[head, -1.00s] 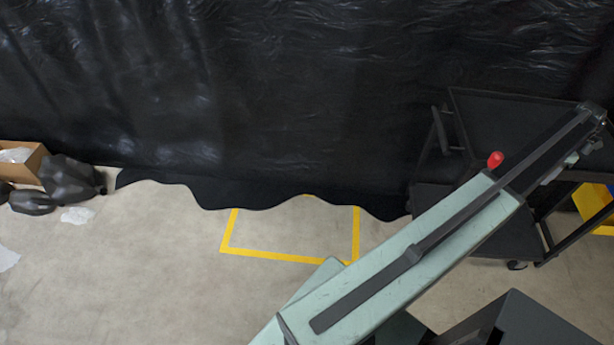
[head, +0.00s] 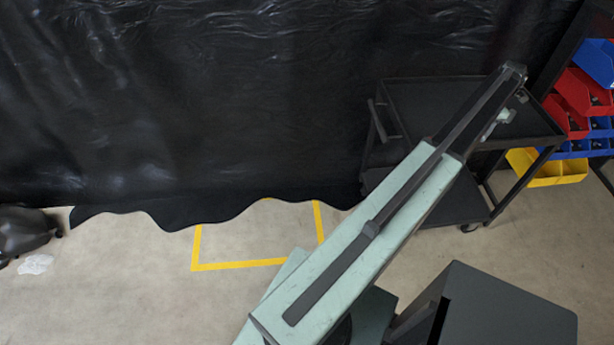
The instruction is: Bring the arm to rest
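My arm, pale green with dark strips, reaches from the bottom middle up to the right in the head view. Its far end is in front of the black cart (head: 420,95) in the picture. My gripper (head: 505,117) shows only as small pale and dark parts by that end. Its fingers are too small and too much hidden to tell whether they are open or shut. I cannot make out anything held.
A black curtain (head: 200,90) hangs across the back, its wavy hem on the floor. Yellow tape (head: 240,265) marks the floor before it. Red (head: 575,105), blue (head: 590,65) and yellow bins (head: 560,172) stand at right. A dark bag (head: 25,230) lies at left.

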